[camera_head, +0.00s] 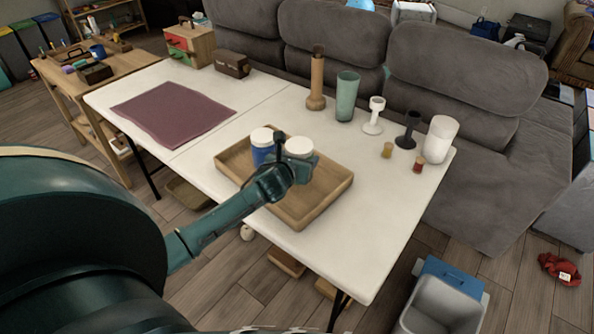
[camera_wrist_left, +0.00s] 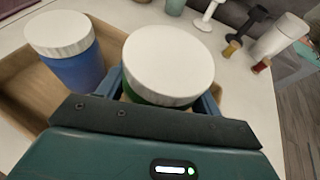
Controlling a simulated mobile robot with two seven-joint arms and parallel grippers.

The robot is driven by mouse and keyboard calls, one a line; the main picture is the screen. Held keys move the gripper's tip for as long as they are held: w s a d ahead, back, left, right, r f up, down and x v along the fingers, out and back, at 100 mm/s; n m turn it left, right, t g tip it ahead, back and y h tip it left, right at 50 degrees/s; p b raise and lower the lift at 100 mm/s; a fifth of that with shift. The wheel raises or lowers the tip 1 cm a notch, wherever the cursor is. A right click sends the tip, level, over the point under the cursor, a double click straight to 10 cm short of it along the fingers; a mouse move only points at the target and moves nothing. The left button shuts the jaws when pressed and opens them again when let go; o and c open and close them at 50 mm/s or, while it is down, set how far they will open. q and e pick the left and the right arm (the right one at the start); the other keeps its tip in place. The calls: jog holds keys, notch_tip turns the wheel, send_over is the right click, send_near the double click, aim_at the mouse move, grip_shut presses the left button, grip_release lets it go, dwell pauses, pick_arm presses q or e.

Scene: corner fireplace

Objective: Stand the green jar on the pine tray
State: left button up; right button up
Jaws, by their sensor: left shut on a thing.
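The green jar has a white lid (camera_head: 299,146); in the left wrist view its lid (camera_wrist_left: 168,60) hides most of the green body. My left gripper (camera_head: 292,163) is shut on the jar, with a finger on each side below the lid. The jar is upright over the right part of the pine tray (camera_head: 322,203). Its base is hidden, so I cannot tell whether it touches the tray floor. A blue jar (camera_head: 262,152) with a white lid stands in the tray to its left; it also shows in the left wrist view (camera_wrist_left: 78,70). My right gripper is out of view.
The white table (camera_head: 345,245) also bears a purple mat (camera_head: 172,112), a tan bottle (camera_head: 317,80), a green tumbler (camera_head: 347,97), white and black goblets, two small jars and a white cylinder (camera_head: 439,140). A grey sofa stands behind.

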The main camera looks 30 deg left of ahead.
pick_arm(q)
jog(key=shift+f+b, duration=0.5)
jog(key=shift+f, duration=1.55)
jog(key=o, duration=1.1)
jog(key=shift+r, duration=0.25)
jog(key=p+v, duration=0.1)
jog(key=v, duration=1.1)
jog(key=shift+f+p, duration=0.15)
jog(key=shift+p, duration=0.2)
jog(key=shift+s, duration=0.15)
